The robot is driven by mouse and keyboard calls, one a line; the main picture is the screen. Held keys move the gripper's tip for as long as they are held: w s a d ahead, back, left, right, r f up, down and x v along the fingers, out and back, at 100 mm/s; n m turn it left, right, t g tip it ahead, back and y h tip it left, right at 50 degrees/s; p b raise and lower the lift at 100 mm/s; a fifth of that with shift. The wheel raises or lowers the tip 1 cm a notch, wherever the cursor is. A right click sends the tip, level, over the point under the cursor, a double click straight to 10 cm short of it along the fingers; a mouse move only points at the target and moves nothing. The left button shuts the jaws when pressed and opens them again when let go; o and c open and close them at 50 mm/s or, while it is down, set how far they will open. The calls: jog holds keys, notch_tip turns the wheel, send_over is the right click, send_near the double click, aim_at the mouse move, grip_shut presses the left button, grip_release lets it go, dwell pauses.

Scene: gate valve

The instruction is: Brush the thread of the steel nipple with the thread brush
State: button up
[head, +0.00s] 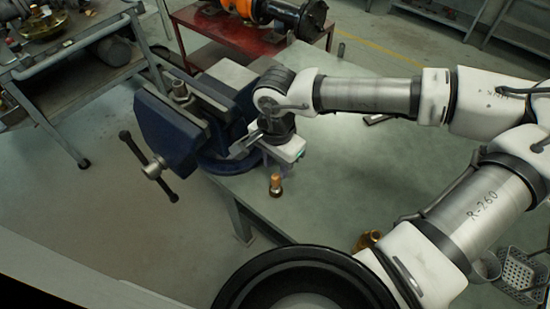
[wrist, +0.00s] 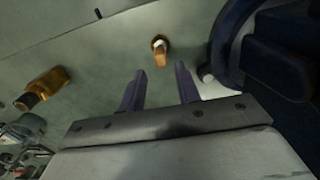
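A small upright piece with an orange-brown top and darker base, which looks like the thread brush (head: 275,184), stands on the bench near its front edge. It also shows in the wrist view (wrist: 160,46), just beyond my fingertips. My gripper (wrist: 161,70) is open and empty, its two fingers apart and pointing towards the brush without touching it. In the head view my gripper (head: 280,150) hangs beside the vise, above and behind the brush; its fingers are mostly hidden. A short grey cylinder, perhaps the steel nipple (head: 180,90), stands up at the vise jaws; its thread is too small to make out.
The blue vise (head: 172,135) sits at the bench's left corner, close to my gripper, its handle sticking out left. A brass fitting (wrist: 42,88) lies on the bench (head: 340,175). A perforated metal basket (head: 522,268) stands at the right. The bench's middle is mostly clear.

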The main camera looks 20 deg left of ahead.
aim_at(276, 176)
notch_tip(276, 176, down, 4)
jog(key=shift+r+b, duration=0.1)
jog(key=shift+b, duration=1.05)
jog(key=f+b, duration=0.2)
jog(key=shift+b, duration=0.35)
jog(key=shift+b, duration=0.35)
jog(key=shift+r, duration=0.1)
grip_shut()
jog(key=shift+r, duration=0.1)
jog(key=shift+r+p, duration=1.4)
jog(key=shift+r, duration=1.05)
